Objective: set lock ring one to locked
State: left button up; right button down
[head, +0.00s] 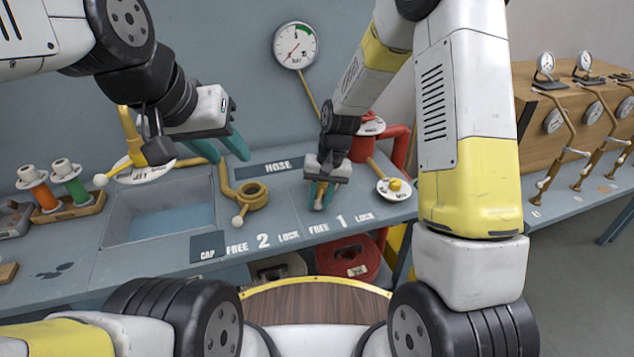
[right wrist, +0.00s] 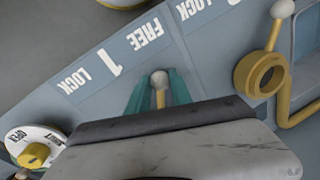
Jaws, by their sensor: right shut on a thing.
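Lock ring one's lever has a white ball end (right wrist: 159,78), seen in the right wrist view between the teal fingers of my right gripper (right wrist: 158,92). The gripper is shut on this lever; in the head view it (head: 320,196) points down at the bench, nearest the FREE end of the "FREE 1 LOCK" marking (head: 341,222). The ring itself is hidden behind my gripper. My left gripper (head: 226,153) is open and empty, in the air above the basin's back edge.
Brass lock ring two (head: 253,196), with a white-ball lever, sits left of my right gripper. A white dial with a yellow knob (head: 395,185) stands to the right. A gauge (head: 295,45) is on the wall. The basin (head: 160,212) lies left.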

jog(key=d+n, duration=0.2)
jog(key=shift+d+n+g, duration=0.3)
jog(key=shift+n, duration=0.1)
jog(key=d+n, duration=0.2)
jog(key=shift+w+d+n, duration=0.25)
jog(key=shift+w+n, duration=0.05)
jog(key=shift+w, duration=0.05)
jog(key=d+n, duration=0.1)
jog(key=w+d+n, duration=0.1)
jog(key=shift+n+g+h, duration=0.3)
jog(key=shift+g, duration=0.1)
jog(key=shift+w+d+n, duration=0.85)
jog(key=shift+d+n, duration=0.15)
jog(key=shift+n, duration=0.5)
jog(key=c, duration=1.1)
grip_release()
jog(key=shift+c, duration=0.2)
jog(key=shift+r, duration=0.1)
